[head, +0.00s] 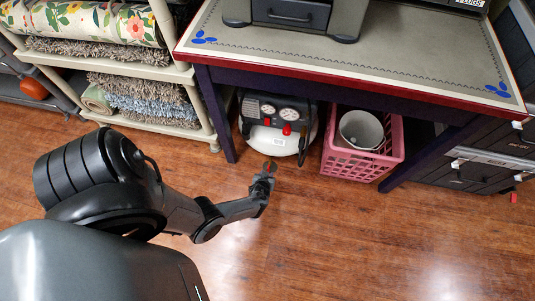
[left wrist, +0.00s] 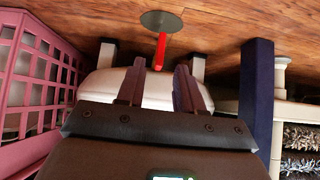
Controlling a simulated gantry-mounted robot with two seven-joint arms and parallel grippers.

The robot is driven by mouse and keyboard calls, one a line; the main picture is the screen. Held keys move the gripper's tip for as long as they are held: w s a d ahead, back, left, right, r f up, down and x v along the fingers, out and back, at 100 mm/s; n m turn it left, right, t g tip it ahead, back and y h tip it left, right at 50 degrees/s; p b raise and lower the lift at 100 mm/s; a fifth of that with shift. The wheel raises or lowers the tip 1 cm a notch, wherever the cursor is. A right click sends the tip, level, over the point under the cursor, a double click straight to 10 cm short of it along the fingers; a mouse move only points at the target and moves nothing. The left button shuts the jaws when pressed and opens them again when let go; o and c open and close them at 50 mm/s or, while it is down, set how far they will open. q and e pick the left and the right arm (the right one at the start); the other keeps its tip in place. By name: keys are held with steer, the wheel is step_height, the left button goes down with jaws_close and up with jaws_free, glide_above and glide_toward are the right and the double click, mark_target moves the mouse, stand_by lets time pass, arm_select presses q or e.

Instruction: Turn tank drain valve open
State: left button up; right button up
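The compressor's white tank (head: 272,140) stands on the floor under the table, with gauges and a red knob (head: 287,130) on its front. In the left wrist view the pale tank (left wrist: 155,88) lies behind my fingers. A red bar-shaped handle (left wrist: 160,52), apparently the drain valve's, runs from a dark grey disc (left wrist: 161,21) toward the tank. My left gripper (head: 268,167) is just in front of the tank's lower part. In the left wrist view its fingers (left wrist: 160,65) are apart, with the handle in line with the gap. Contact cannot be told. My right gripper is not in view.
A pink crate (head: 357,175) with a grey bucket (head: 360,130) stands right of the compressor. The table (head: 360,50) overhangs both, its dark leg (head: 218,120) left of the compressor. A shelf (head: 130,68) with rugs is farther left. The wooden floor (head: 350,240) in front is clear.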

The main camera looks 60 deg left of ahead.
arm_select(q)
steer(key=p+v, duration=0.1)
steer(key=v, duration=0.2)
steer(key=shift+s+r, duration=0.1)
stand_by(0.4)
